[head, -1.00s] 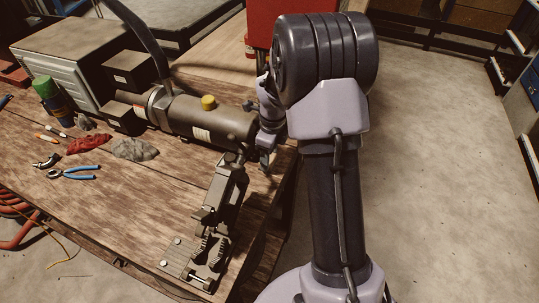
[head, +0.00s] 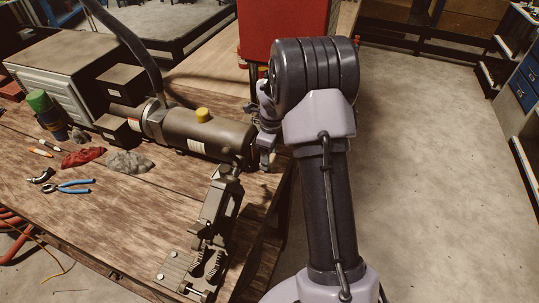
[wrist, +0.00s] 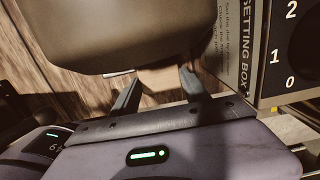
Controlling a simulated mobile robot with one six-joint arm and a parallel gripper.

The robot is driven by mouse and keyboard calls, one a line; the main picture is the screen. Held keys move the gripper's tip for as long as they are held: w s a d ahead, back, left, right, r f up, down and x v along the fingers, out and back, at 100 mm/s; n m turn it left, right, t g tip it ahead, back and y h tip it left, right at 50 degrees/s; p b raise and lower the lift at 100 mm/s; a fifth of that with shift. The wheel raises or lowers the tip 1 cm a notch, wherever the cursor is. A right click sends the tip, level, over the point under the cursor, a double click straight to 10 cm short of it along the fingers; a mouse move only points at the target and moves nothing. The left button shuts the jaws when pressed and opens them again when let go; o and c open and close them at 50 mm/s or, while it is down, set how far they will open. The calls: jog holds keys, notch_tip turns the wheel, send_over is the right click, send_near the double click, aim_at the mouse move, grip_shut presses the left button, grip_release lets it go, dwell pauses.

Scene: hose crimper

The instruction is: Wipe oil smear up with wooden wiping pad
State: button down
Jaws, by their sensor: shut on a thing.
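My gripper (wrist: 160,92) shows in the wrist view with its two dark fingers on either side of a pale tan block, which looks like the wooden wiping pad (wrist: 163,76). The pad is mostly hidden by the gripper body and the large rounded housing in front. In the head view my gripper (head: 265,160) is mostly hidden behind my arm, just right of the crimper's cylinder end. The pad cannot be made out there. I cannot make out the oil smear in either view.
The crimper cylinder (head: 205,135) with a yellow cap lies close left of my gripper. A setting box (wrist: 262,55) stands close right in the wrist view. Red and grey rags (head: 83,157), pliers (head: 68,187) and a green-topped can (head: 42,108) are on the wooden bench (head: 130,215).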

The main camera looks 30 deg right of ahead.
jog(key=shift+s+a+b, duration=0.5)
jog(key=shift+s+a, duration=0.3)
jog(key=shift+a, duration=0.2)
jog(key=shift+s+a+b, duration=0.45)
jog(key=shift+s+a, duration=0.3)
jog(key=shift+a, duration=0.2)
notch_tip(320, 180, up, 8)
jog(key=p, duration=0.5)
